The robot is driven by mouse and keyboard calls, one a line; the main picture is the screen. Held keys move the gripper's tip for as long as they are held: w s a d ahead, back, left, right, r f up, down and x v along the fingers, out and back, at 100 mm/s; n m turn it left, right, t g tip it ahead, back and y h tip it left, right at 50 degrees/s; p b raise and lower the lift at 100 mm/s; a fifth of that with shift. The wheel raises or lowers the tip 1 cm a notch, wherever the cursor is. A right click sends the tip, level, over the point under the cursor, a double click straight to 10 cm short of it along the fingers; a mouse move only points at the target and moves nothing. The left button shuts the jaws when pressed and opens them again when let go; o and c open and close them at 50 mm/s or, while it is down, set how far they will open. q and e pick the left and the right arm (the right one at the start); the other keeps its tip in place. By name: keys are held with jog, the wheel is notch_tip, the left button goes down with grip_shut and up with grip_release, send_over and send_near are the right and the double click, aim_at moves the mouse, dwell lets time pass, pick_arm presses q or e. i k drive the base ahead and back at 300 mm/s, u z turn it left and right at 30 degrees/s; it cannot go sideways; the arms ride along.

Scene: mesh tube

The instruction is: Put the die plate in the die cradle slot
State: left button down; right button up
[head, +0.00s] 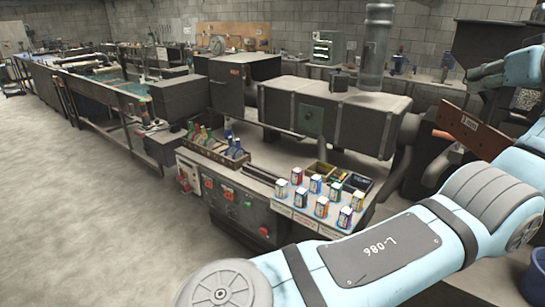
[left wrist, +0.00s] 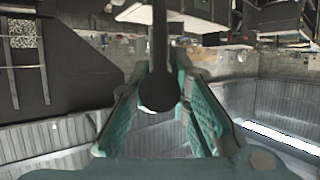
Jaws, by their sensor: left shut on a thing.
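My left gripper (head: 490,78) is at the far right of the head view, partly cut off by the frame edge. The left wrist view shows its teal fingers (left wrist: 158,105) closed around a dark, round-ended rod (left wrist: 158,92). I cannot tell whether this rod is part of the die plate. A brown plate with a small label (head: 478,132) shows just below the gripper in the head view, partly behind my arm. I cannot make out for certain the die plate or the die cradle slot. My right gripper is not in view.
A workbench holds several small labelled cartons (head: 322,206), compartment boxes (head: 340,177) and a rack of coloured-handled tools (head: 215,148). Behind it is a long dark machine housing (head: 345,118) with an upright cylinder (head: 375,45). The floor at left is clear.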

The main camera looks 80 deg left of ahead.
aim_at(265, 177)
jog(key=u, duration=1.8)
jog(key=i, duration=1.65)
